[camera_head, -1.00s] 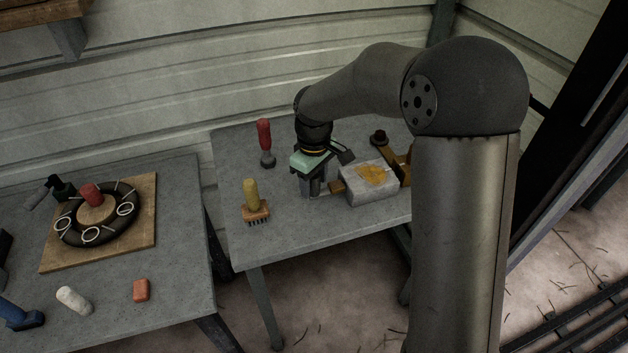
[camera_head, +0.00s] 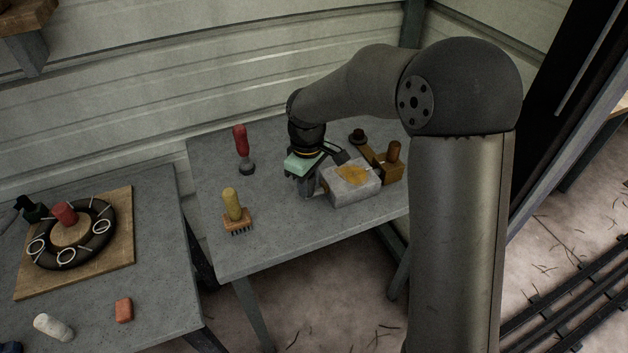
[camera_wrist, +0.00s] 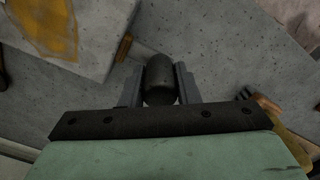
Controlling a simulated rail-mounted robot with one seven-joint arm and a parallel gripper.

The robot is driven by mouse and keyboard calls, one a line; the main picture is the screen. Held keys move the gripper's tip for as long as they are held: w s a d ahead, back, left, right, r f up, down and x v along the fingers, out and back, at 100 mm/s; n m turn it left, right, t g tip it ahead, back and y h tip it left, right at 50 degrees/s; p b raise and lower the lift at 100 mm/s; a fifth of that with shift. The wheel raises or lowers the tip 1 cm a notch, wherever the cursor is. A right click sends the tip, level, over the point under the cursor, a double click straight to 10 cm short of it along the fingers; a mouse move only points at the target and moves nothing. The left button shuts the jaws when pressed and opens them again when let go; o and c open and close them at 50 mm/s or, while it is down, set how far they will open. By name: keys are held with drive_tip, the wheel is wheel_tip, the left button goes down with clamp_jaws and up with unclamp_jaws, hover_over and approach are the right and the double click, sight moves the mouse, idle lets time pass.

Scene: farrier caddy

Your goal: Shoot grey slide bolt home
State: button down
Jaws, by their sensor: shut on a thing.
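My gripper (camera_head: 306,191) is low over the right table, just left of a grey block (camera_head: 346,194) with a yellow patch. In the wrist view my gripper (camera_wrist: 159,82) is shut on a dark grey rounded piece (camera_wrist: 160,75), which appears to be the grey slide bolt. The grey block also shows at the upper left of the wrist view (camera_wrist: 98,40). A small brown piece (camera_wrist: 124,46) sits at its edge, close beside the held piece. How the bolt meets the block is hidden by my gripper in the head view.
A red-handled tool (camera_head: 241,143) and a brush with a yellow handle (camera_head: 232,205) stand to the left. A wooden piece with a brown knob (camera_head: 393,154) is right of the block. The left table (camera_head: 170,260) holds a dark ring on a board. The front table area is clear.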

drive_tip(key=c, duration=1.1)
unclamp_jaws()
drive_tip(key=shift+r, duration=0.15)
wheel_tip(320, 180, up, 17)
drive_tip(key=shift+r, duration=0.1)
